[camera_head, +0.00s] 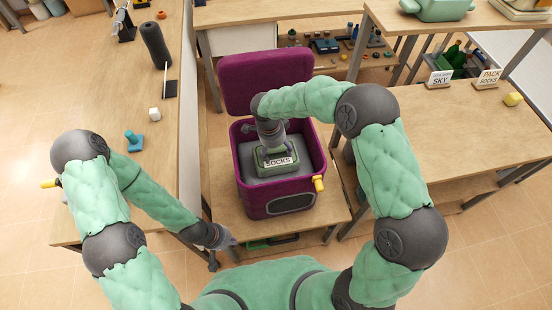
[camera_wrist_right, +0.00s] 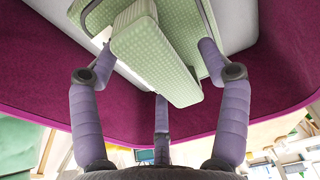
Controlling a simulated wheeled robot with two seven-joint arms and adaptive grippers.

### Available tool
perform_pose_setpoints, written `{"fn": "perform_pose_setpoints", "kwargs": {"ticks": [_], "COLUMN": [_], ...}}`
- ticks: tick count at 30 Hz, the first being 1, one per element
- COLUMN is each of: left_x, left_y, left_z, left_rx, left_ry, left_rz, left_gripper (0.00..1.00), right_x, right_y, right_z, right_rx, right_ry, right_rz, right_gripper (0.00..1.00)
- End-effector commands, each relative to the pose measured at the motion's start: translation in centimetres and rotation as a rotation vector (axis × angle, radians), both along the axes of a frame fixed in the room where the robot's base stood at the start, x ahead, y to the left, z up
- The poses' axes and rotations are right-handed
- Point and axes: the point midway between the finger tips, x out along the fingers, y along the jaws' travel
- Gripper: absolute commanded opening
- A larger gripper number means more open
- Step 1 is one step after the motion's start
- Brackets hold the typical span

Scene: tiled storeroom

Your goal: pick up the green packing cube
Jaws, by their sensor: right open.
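The green packing cube (camera_head: 268,168) lies inside an open purple case (camera_head: 279,205), on a grey layer, with a "SOCKS" label on its near side. My right gripper (camera_head: 274,151) reaches down into the case from above, right over the cube. In the right wrist view, the open fingers of my right gripper (camera_wrist_right: 158,60) are spread around the pale green, dotted cube (camera_wrist_right: 150,55). I cannot tell whether they touch it. My left gripper (camera_head: 214,262) hangs low, left of the case near the bench's front edge, its fingers too small to read.
The case's lid (camera_head: 265,78) stands open behind it. A yellow piece (camera_head: 319,184) sticks out at its right side. The right table (camera_head: 450,120) holds "PACK SOCKS" (camera_head: 487,79) and "SKY" (camera_head: 439,79) signs. The left table (camera_head: 150,180) holds a white cube (camera_head: 155,114) and a dark cylinder (camera_head: 156,45).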

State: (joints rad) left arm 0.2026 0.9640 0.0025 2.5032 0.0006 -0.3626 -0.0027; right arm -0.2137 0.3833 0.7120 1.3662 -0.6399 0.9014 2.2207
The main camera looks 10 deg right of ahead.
Motion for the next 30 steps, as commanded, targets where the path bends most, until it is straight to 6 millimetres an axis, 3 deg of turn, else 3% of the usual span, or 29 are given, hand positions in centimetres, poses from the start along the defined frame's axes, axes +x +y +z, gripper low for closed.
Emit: {"fn": "perform_pose_setpoints", "kwargs": {"ticks": [2,10,11,20,30], "left_x": [0.0,0.0,0.0,0.0,0.0], "left_y": [0.0,0.0,0.0,0.0,0.0], "left_z": [0.1,0.1,0.1,0.2,2.0], "left_rx": [0.000,0.000,0.000,0.000,0.000], "left_ry": [0.000,0.000,0.000,0.000,0.000], "left_rz": [0.000,0.000,0.000,0.000,0.000], "left_gripper": [0.00,0.00,0.00,0.00,0.00], "right_x": [0.0,0.0,0.0,0.1,0.1], "right_y": [0.0,0.0,0.0,0.0,0.0], "right_z": [0.1,0.1,0.1,0.4,6.1], "right_rx": [0.000,0.000,0.000,0.000,0.000], "right_ry": [-0.001,0.000,0.000,-0.001,-0.005], "right_rz": [0.000,0.000,0.000,0.000,0.000], "right_gripper": [0.76,0.03,0.00,0.00,0.00]}}
